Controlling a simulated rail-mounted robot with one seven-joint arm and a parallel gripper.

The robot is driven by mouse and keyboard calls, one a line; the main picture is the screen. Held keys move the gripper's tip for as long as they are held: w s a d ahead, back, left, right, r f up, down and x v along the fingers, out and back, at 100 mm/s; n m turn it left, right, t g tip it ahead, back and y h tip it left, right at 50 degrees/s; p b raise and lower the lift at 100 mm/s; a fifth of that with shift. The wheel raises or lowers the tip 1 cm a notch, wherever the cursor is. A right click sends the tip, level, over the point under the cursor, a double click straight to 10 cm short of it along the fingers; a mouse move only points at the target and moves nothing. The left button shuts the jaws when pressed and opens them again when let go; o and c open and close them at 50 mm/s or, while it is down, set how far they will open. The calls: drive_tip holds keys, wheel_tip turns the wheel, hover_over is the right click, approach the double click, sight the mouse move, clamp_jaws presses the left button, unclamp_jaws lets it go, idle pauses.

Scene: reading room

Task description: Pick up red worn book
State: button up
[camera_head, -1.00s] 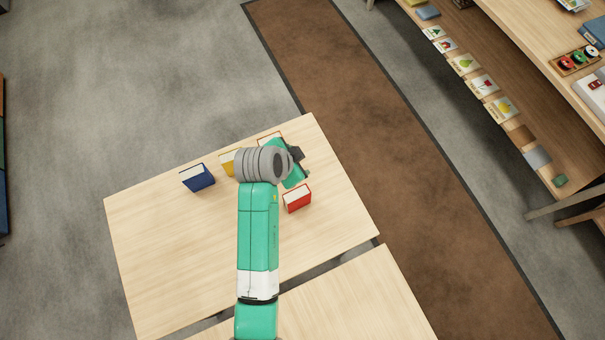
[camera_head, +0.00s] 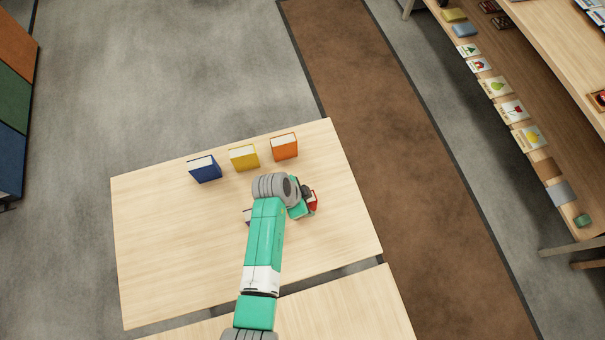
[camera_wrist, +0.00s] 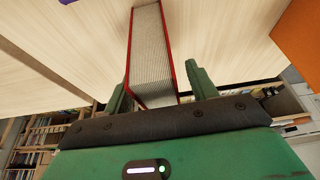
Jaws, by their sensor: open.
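The red book (camera_head: 314,200) stands on the near table, partly hidden behind my gripper in the head view. In the wrist view the red book (camera_wrist: 151,50) shows its pale page edges between two red covers. My gripper (camera_wrist: 157,77) is open, with one green finger on each side of the book's near end. Some space shows beside the fingers, and I cannot tell whether either touches the covers. In the head view my gripper (camera_head: 304,198) is right at the book, with its fingers mostly hidden.
Blue (camera_head: 205,169), yellow (camera_head: 244,157) and orange (camera_head: 284,146) books stand in a row along the table's (camera_head: 170,250) far side. Another book (camera_head: 248,216) is mostly hidden by my arm. The table's left part is clear. A long shelf (camera_head: 520,60) stands at the right.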

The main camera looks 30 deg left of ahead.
drive_tip(key=shift+f, duration=0.1)
drive_tip(key=shift+c, duration=0.5)
drive_tip(key=shift+w, duration=0.1)
drive_tip(key=c, duration=1.1)
